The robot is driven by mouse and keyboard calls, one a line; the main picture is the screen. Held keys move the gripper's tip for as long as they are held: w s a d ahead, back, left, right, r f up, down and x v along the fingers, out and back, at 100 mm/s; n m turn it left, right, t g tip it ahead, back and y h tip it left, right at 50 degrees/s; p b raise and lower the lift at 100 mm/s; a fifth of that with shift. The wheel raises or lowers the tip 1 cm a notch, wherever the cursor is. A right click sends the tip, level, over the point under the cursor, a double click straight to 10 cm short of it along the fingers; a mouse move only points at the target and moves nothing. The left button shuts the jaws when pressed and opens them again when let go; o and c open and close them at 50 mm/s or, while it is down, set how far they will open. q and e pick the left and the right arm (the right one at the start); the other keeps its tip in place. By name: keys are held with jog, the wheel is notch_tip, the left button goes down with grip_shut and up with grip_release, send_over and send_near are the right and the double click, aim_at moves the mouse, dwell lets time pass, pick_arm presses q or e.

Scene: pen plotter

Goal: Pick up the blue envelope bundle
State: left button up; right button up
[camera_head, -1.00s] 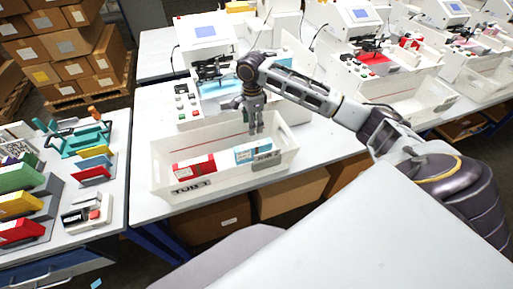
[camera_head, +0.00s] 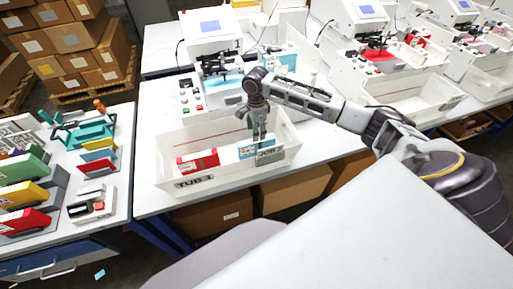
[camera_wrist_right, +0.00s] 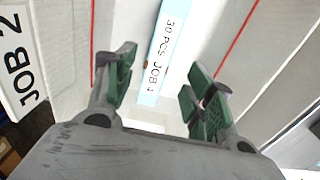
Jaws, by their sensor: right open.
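The blue envelope bundle (camera_head: 246,153) stands in the right part of the white tub (camera_head: 222,178). In the right wrist view the bundle (camera_wrist_right: 165,50) has a white label reading "30 PCS JOB 1". My right gripper (camera_head: 259,140) points down over the tub, right at the top of the bundle. In the wrist view its green-padded fingers (camera_wrist_right: 160,75) are open, one to each side of the bundle, with gaps between. Part of the bundle is hidden behind the gripper in the head view. My left gripper is not in view.
A red bundle (camera_head: 198,161) stands left of the blue one in the tub. A "JOB 2" plate (camera_wrist_right: 20,65) is close to the gripper's left in the wrist view. The plotter machine (camera_head: 212,48) is behind the tub. A side table (camera_head: 117,170) holds coloured bundles.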

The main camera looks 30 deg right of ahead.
jog(key=shift+f, duration=1.15)
jog(key=shift+s+f+p, duration=0.1)
jog(key=shift+f+p, duration=0.2)
jog(key=shift+f, duration=2.3)
jog(key=shift+c, duration=0.3)
grip_shut()
jog(key=shift+r, duration=0.15)
notch_tip(320, 180, up, 18)
jog(key=shift+b, duration=0.4)
